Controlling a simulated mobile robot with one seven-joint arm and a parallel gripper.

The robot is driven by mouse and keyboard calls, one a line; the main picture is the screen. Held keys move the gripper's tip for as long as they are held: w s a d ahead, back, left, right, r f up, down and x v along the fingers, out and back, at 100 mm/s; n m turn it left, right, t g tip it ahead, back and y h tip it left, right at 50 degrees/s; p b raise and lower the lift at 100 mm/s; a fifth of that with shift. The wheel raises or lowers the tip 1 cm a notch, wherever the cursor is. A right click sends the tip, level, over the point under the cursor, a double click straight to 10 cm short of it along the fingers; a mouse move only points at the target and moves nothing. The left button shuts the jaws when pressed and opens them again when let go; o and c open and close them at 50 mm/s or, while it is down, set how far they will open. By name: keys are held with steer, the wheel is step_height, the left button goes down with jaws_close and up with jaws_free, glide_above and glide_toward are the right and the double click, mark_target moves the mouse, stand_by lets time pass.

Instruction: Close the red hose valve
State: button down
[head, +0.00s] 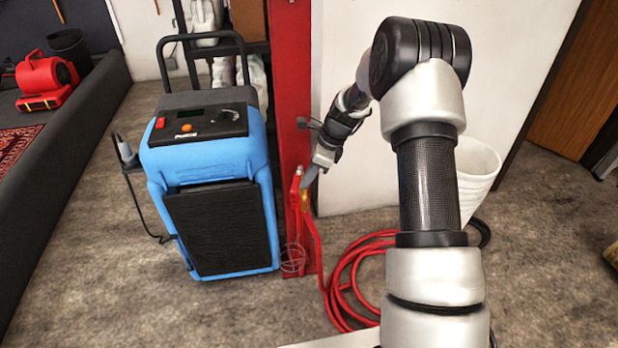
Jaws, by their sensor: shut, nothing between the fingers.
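The red hose valve (297,183) is on the front of a red post (290,90), low down. A red lever and a brassy fitting (305,200) show there, with a red hose running down from it. My gripper (312,180) is at the valve, just right of the red lever, with its fingers pointing down. The fingers are shut and hold nothing. I cannot tell whether they touch the lever. The red hose (345,285) lies coiled on the floor below, partly hidden behind my arm.
A blue machine (215,165) with a black handle stands close left of the post. A white bucket (478,170) stands right, behind my arm. A red blower (45,85) and a patterned rug (15,145) are far left. Carpet floor in front is clear.

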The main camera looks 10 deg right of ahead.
mark_target(294, 184)
steer(key=shift+s+a+r+m+t+p, duration=0.1)
steer(key=shift+a+r+m+t+p, duration=0.05)
steer(key=shift+a+m+p, duration=0.3)
steer(key=shift+a+r+m+t+p, duration=0.15)
steer(key=shift+a+m+p, duration=0.15)
steer(key=shift+m+p, duration=0.2)
steer(key=a+m+h+p, duration=0.1)
steer(key=m+p, duration=0.1)
steer(key=shift+a+m+t+p, duration=0.35)
steer(key=shift+a+t+p, duration=0.05)
steer(key=w+a+m+t+h+p, duration=0.1)
steer(key=w+a+m+p, duration=0.3)
steer(key=m+p, duration=0.4)
steer(key=shift+a+f+h+p, duration=0.25)
steer(key=shift+h+p, duration=0.65)
steer(key=shift+p, duration=1.3)
steer(key=shift+w, duration=0.15)
